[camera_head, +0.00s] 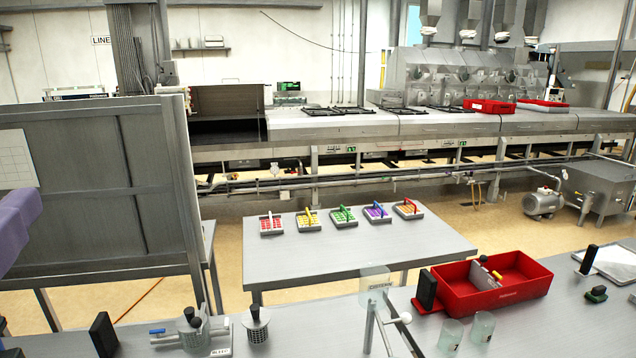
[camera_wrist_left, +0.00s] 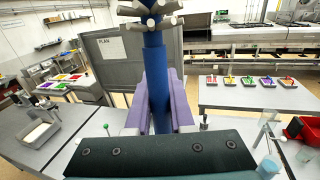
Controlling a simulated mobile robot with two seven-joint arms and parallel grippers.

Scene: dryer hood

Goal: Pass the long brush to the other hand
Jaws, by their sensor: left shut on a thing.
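The long brush shows in the left wrist view as an upright blue handle (camera_wrist_left: 155,75) with a head of stubby grey pieces at the top edge. My left gripper (camera_wrist_left: 161,108) has purple fingers, one on each side of the blue handle, and is shut on it. The brush's lower end is hidden behind the dark green gripper body at the bottom of that view. In the head view only a purple part of my left arm (camera_head: 18,225) shows at the left edge, and the brush is out of frame there. My right gripper is in neither view.
A red bin (camera_head: 465,300) stands on the front bench at right, with glass cups (camera_head: 450,336) near it. A perforated canister (camera_head: 256,327) stands near the front. A middle table (camera_head: 350,255) holds several coloured trays. A grey panel (camera_head: 90,190) stands at left.

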